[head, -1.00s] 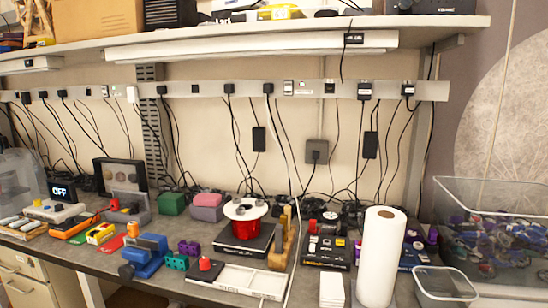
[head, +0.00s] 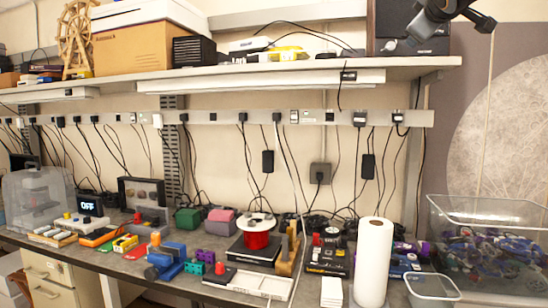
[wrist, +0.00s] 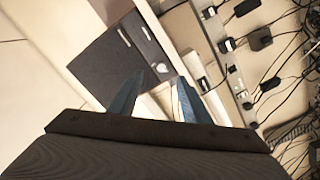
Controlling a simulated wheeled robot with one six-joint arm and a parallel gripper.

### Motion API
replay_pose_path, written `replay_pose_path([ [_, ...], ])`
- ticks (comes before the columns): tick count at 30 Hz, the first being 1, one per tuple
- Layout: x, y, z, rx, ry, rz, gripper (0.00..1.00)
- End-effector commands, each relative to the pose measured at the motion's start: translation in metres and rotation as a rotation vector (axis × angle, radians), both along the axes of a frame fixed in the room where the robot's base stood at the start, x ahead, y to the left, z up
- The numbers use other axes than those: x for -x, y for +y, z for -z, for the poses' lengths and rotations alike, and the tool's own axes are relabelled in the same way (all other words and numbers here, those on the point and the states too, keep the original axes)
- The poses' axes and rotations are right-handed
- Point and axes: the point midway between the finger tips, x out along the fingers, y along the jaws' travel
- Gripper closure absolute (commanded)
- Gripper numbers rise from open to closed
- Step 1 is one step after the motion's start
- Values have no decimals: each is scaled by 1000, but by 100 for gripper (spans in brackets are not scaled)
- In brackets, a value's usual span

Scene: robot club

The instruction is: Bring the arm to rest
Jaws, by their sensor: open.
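My gripper (wrist: 158,98) is open and empty in the wrist view, its two bluish fingers apart with nothing between them. Beyond the fingers the wrist view shows a dark box (wrist: 122,58) on the shelf, turned on a slant, and the wall's power strip. In the head view a dark part of my arm (head: 450,18) hangs at the top right, in front of the wall and above the level of the shelf.
A long shelf (head: 420,63) with boxes runs above a crowded workbench (head: 110,262). A paper towel roll (head: 373,262) stands near the bench's front, beside a small clear bin (head: 432,288). A large clear bin (head: 490,208) of parts stands at right. The wall above it is open.

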Motion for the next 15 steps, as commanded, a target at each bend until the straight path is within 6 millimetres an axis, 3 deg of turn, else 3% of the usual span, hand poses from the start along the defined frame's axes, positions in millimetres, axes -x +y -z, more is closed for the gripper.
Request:
replay_pose_path([
  [8,-14,8,59,-79,80,-10,56],
  [15,-24,19,141,-188,194,-13,56],
])
